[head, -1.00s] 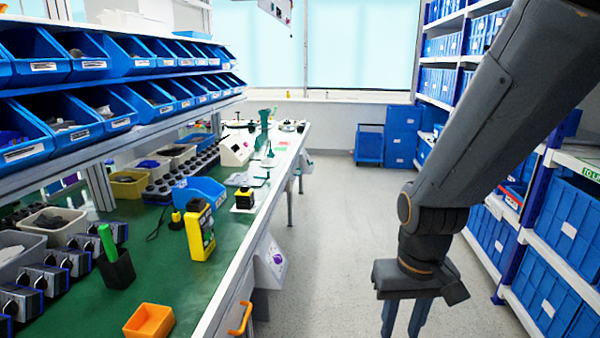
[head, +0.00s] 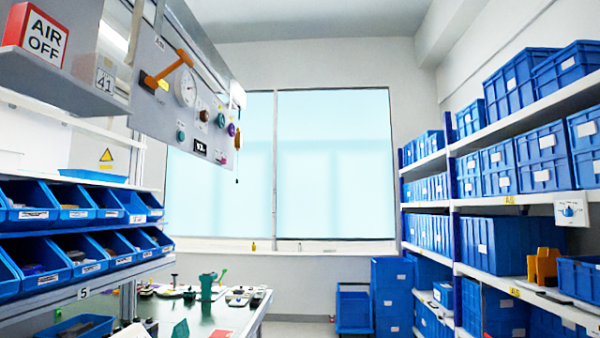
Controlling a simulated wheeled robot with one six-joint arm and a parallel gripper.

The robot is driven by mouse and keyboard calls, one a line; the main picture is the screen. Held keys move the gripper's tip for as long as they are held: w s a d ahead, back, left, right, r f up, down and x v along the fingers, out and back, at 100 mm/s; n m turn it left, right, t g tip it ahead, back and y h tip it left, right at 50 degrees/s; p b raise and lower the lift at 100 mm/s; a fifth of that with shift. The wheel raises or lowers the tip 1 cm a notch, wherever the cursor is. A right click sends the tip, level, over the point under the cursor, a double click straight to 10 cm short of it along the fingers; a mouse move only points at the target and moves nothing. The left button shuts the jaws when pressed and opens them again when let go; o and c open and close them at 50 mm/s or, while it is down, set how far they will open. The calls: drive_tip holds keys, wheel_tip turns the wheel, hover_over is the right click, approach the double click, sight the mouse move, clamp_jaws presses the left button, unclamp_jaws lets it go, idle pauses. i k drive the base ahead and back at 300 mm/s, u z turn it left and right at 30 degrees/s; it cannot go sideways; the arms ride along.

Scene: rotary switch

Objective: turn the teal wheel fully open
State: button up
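A grey overhead panel (head: 160,85) at the upper left carries several controls. A small teal wheel (head: 221,120) sits near its right end, seen at an angle; how far it is turned cannot be told. A second small teal-green knob (head: 181,134) sits lower and to its left on the same panel. My gripper is outside the view, so its position relative to the wheel does not show.
The panel also bears an orange lever (head: 168,68), a round gauge (head: 186,91) and a purple knob (head: 231,130). Blue bins (head: 30,207) and a workbench (head: 220,315) stand below. Shelves with blue crates (head: 545,145) line the right side.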

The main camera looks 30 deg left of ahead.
sight(220, 120)
drive_tip(key=u, duration=0.05)
drive_tip(key=i, duration=1.9)
drive_tip(key=u, duration=1.3)
drive_tip(key=i, duration=1.35)
drive_tip(key=u, duration=0.8)
